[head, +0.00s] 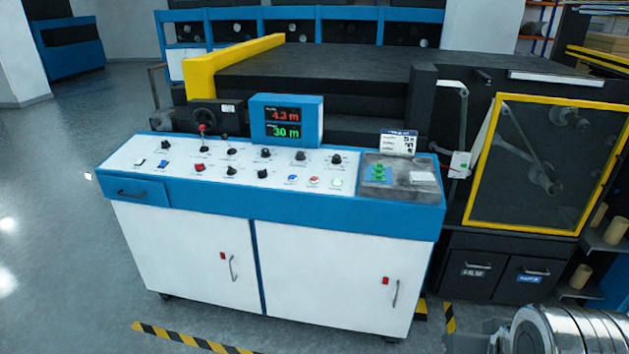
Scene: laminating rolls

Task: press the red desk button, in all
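A blue and white control desk (180,240) stands in the middle of the head view, its sloped top facing me. A small round red button (314,181) sits in the front row on the right half of the top, between a blue button (292,178) and a pale green button (337,183). A larger red switch (200,167) sits further left on the same top. A lever with a red knob (202,127) stands up at the back left. My gripper is not in view, and nothing covers the red button.
A display box (287,121) reading 4.3 m and 30 m stands on the desk's back edge. A dark tray (375,165) and a small sign (398,142) are at the desk's right end. A large black machine with a yellow-framed guard (470,170) stands behind. Grey floor is clear at left.

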